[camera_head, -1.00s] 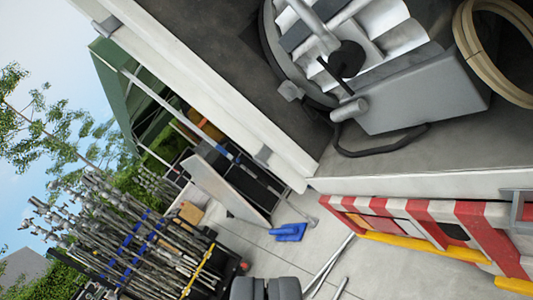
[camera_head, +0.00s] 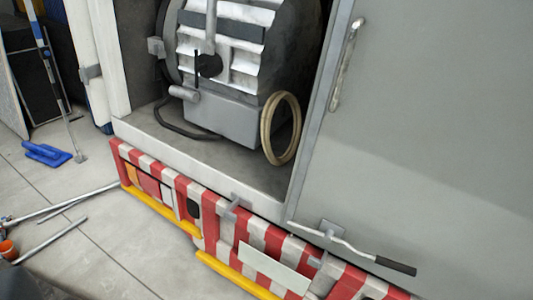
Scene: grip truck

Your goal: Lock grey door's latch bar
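The grey door (camera_head: 440,120) fills the right side of the view, beside an open truck bay. The latch bar (camera_head: 352,247) is a bent metal rod low on the door, slanting down to the right to a dark grip (camera_head: 395,265). A small plate (camera_head: 328,229) sits at the bar near the door's lower left. A metal bracket (camera_head: 236,203) stands on the truck's rear edge left of the bar. A vertical metal rod (camera_head: 347,65) is on the door's upper left. My gripper is not identifiable in the current view.
A large grey lamp (camera_head: 240,110) and a coiled tan hose (camera_head: 281,128) are in the bay. The red-and-white bumper (camera_head: 265,250) with yellow rails runs below. Metal poles (camera_head: 60,235) and a blue object (camera_head: 46,154) lie on the paved ground at left.

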